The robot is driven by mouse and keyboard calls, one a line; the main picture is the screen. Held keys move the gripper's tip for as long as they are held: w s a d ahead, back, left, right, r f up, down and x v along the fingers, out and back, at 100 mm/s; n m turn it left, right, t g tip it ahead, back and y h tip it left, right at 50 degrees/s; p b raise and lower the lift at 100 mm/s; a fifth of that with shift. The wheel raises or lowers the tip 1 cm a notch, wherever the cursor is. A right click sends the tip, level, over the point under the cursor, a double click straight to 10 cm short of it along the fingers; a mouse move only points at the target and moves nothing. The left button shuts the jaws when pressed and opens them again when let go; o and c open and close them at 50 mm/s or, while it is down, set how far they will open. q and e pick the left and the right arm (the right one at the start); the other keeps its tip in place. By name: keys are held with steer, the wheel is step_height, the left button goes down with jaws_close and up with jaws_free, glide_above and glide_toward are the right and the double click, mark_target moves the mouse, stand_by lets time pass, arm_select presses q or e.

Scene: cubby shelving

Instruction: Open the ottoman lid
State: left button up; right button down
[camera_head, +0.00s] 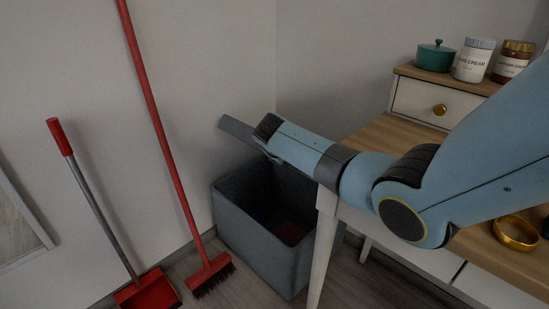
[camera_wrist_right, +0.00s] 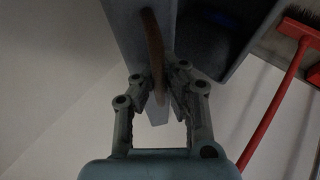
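The grey ottoman (camera_head: 262,247) stands in the corner with its top open and its dark inside showing. Its grey lid (camera_head: 237,129) is raised and tilted at the back; much of it is hidden behind my right arm. In the wrist view the lid (camera_wrist_right: 128,22) is above my right gripper (camera_wrist_right: 160,82), with a brown strap (camera_wrist_right: 153,40) on it. The fingers close in on the strap from both sides and appear shut on it. In the head view, the right fingertips are hidden behind the wrist. My left gripper is not in view.
A red broom (camera_head: 158,130) and a dustpan (camera_head: 145,290) lean on the wall at left.

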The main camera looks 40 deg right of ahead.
steer(key=d+r+p, duration=0.1)
steer(key=d+r, duration=0.1)
steer(key=d+r+y+p, duration=0.1)
steer(key=d+r+p, duration=0.1)
steer(key=d+r+y+p, duration=0.1)
steer(key=d+r+p, duration=0.1)
steer(key=d+r, duration=0.1)
steer(key=shift+w+m, duration=0.3)
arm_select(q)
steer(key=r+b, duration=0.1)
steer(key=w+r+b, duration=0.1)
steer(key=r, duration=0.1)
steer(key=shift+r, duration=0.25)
arm_select(e)
steer(key=d+r, duration=0.4)
steer(key=d, duration=0.6)
steer(key=shift+w+d+r+y, duration=0.3)
steer(key=shift+w+r, duration=0.05)
steer(key=shift+w, duration=0.05)
steer(key=c, duration=1.7)
jaws_free()
steer(key=shift+o, duration=0.2)
steer(key=v, duration=1.2)
steer(key=shift+w, duration=0.15)
